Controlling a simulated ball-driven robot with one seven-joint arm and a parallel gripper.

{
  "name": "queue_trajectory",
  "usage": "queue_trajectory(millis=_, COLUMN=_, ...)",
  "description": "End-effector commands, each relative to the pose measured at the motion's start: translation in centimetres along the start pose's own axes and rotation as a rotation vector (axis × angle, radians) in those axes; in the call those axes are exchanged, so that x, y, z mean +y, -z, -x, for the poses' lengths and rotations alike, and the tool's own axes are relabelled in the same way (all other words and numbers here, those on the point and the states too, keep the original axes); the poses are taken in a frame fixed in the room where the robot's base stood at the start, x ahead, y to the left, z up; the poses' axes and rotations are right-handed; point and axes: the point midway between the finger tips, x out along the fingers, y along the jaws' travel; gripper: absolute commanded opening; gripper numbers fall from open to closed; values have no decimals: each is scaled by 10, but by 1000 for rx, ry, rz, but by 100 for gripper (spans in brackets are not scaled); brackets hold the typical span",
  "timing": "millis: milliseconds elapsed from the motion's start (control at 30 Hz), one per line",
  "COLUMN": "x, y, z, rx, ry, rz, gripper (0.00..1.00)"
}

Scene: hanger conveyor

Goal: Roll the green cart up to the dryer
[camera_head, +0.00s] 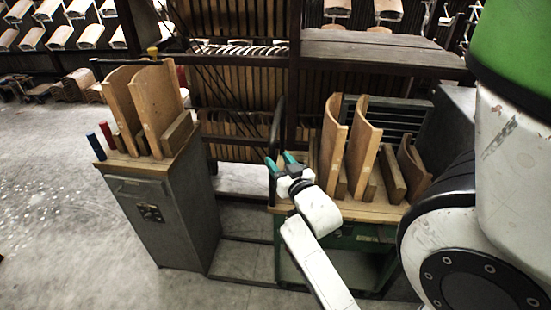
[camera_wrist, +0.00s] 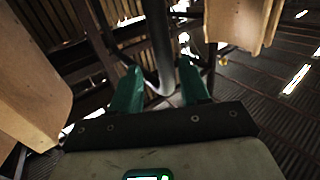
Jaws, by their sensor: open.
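The green cart (camera_head: 345,238) stands right of centre in the head view, with a wooden top and a dark upright handle bar (camera_head: 277,125) at its left end. My gripper (camera_head: 279,160) has teal fingers and is at this bar. In the wrist view my gripper (camera_wrist: 160,75) is open, and a grey bar (camera_wrist: 159,40) passes between or just beyond the fingers; contact cannot be told. My arm hides part of the cart's front. I cannot tell for sure which thing is the dryer.
A grey cabinet (camera_head: 160,225) carrying curved wooden panels (camera_head: 155,100) stands left of the cart, with a gap between. More curved panels (camera_head: 362,145) stand on the cart. Dark slatted racks (camera_head: 235,95) close off the back. The floor (camera_head: 50,200) at left is open.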

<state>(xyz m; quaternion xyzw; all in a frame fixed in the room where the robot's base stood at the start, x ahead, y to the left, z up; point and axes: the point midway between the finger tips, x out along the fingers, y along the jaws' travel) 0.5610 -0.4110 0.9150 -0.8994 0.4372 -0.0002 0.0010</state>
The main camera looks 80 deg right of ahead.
Motion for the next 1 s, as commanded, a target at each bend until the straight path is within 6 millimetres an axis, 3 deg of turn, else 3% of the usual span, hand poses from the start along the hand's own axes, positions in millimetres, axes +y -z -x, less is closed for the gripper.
queue_trajectory(millis=200, x=2, y=-2, z=43, rx=-3, ry=-4, rz=2, gripper=45)
queue_trajectory(millis=400, x=2, y=-1, z=66, rx=-1, ry=-4, rz=2, gripper=45)
queue_trajectory(millis=1000, x=1, y=0, z=73, rx=0, ry=-3, rz=1, gripper=45)
